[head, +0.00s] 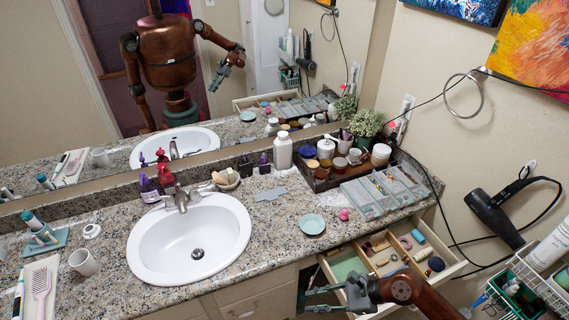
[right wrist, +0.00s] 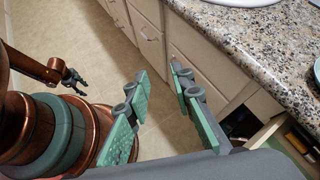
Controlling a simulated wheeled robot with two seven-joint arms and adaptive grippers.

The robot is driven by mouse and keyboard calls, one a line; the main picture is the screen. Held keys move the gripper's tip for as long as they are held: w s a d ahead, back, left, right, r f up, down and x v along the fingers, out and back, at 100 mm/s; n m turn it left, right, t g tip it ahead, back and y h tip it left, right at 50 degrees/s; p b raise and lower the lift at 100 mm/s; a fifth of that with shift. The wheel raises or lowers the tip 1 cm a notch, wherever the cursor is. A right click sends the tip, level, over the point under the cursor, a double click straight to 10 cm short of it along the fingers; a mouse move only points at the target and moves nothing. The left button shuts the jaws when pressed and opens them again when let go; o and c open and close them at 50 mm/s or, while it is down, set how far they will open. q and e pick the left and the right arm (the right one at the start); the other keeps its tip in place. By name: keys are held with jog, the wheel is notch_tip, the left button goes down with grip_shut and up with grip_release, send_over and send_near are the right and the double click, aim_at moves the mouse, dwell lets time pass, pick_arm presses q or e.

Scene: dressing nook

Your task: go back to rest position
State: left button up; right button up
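My right gripper (head: 322,298) is open and empty in the head view, low in front of the counter, by the left front corner of the open drawer (head: 452,268). In the right wrist view its two green-padded fingers (right wrist: 160,88) stand well apart with only floor between them. My left gripper (right wrist: 74,80) is small and dark in the right wrist view, hanging over the floor beside my copper body; I cannot tell whether it is open. It is outside the head view's direct sight. The mirror (head: 215,110) reflects my body and raised right arm.
The granite counter (head: 265,235) holds a sink (head: 190,238), bottles, a cup (head: 83,262), a teal dish (head: 312,224) and a dark tray of jars. The open drawer holds several small items in compartments. A hair dryer (head: 494,218) and wire basket (head: 530,285) hang at right.

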jog(key=w+a+r+m+t+y, duration=0.1)
jog(key=w+r+m+t+y, duration=0.2)
jog(key=r+m, duration=0.35)
jog(key=w+a+r+m+t+y, duration=0.1)
jog(key=w+r+m+t+y, duration=0.1)
jog(key=r+m+t, duration=0.45)
jog(key=w+d+r+m+t+h, duration=0.4)
jog(key=d+m+t, duration=0.2)
jog(key=d+m, duration=0.25)
jog(key=w+d+f+m+t+h, duration=0.15)
jog(key=d+f+m+h, duration=0.25)
jog(key=d+m+h, duration=0.65)
jog(key=s+d+f+m+g+h, duration=0.4)
jog(key=s+d+f+m+g, duration=0.15)
jog(key=d+f+m, duration=0.65)
jog(key=s+a+f+m+g+y, duration=0.15)
jog(key=s+f+m+g, duration=0.35)
jog(key=s+f, duration=0.65)
jog(key=s+a+f+m+g+y, duration=0.15)
jog(key=s+f+m+g, duration=0.55)
jog(key=s, duration=0.8)
notch_tip(320, 180, down, 29)
jog(key=s+a+n+p, duration=0.1)
jog(key=s+n, duration=0.2)
jog(key=s+f+p, duration=0.1)
jog(key=s+f, duration=1.4)
jog(key=s, duration=0.4)
jog(key=shift+s+f+g, duration=0.2)
jog(key=shift+s+g, duration=0.1)
jog(key=shift+g, duration=0.05)
